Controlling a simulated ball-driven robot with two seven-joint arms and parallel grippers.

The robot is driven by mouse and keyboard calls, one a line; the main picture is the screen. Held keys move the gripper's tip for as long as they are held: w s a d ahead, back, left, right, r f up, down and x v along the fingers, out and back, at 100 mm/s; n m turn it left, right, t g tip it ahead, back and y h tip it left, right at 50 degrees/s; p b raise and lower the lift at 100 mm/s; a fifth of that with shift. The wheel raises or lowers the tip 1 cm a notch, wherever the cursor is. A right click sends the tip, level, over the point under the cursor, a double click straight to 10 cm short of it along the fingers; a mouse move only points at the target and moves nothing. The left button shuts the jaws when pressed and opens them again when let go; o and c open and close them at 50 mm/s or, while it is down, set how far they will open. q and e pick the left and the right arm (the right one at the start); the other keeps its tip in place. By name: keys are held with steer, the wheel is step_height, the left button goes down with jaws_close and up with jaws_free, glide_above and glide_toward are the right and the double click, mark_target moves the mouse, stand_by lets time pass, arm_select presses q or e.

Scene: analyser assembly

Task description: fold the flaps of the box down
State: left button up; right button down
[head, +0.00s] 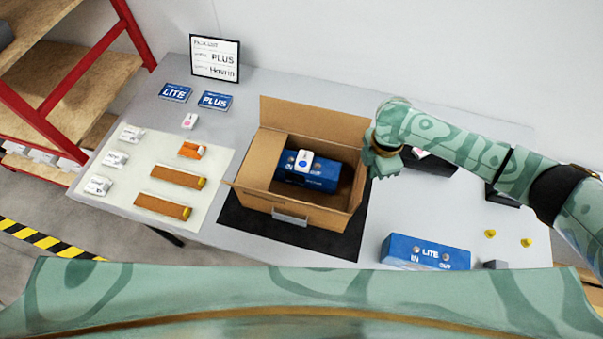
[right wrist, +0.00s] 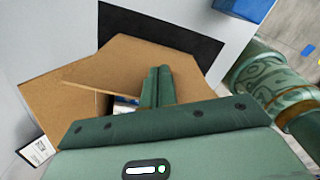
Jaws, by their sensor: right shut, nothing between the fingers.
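The brown cardboard box (head: 262,203) stands open near the middle of the table in the head view. Its back flap (head: 312,127) stands up. A blue unit (head: 318,180) lies inside with a small white item (head: 304,159) on top. My right gripper (head: 377,167) is at the box's right edge, its fingers partly hidden. In the right wrist view my right gripper (right wrist: 158,75) is shut and empty, its fingers in front of a broad brown flap (right wrist: 118,67). I cannot tell whether they touch it. My left gripper is not in view.
The box stands on a black mat (head: 237,222). A blue LITE unit (head: 425,252) sits at front right beside yellow knobs (head: 490,233). A pale mat (head: 200,215) at left holds brown boards and small white packs. A picklist sign (head: 214,58) stands behind.

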steer(key=shift+w+a+r+p, duration=0.15)
steer(key=shift+a+p, duration=0.1)
steer(key=shift+a, duration=0.4)
steer(key=shift+w+a+r+p, duration=0.1)
steer(key=shift+a+p, duration=0.15)
steer(key=shift+a, duration=0.4)
steer(key=w+a+f+b, duration=0.2)
steer(key=a+f+b, duration=0.2)
steer(key=a, duration=0.3)
steer(key=shift+a+f, duration=0.25)
steer(key=shift+f, duration=0.45)
step_height(320, 180, up, 8)
steer(key=p, duration=0.8)
steer(key=shift+f, duration=0.25)
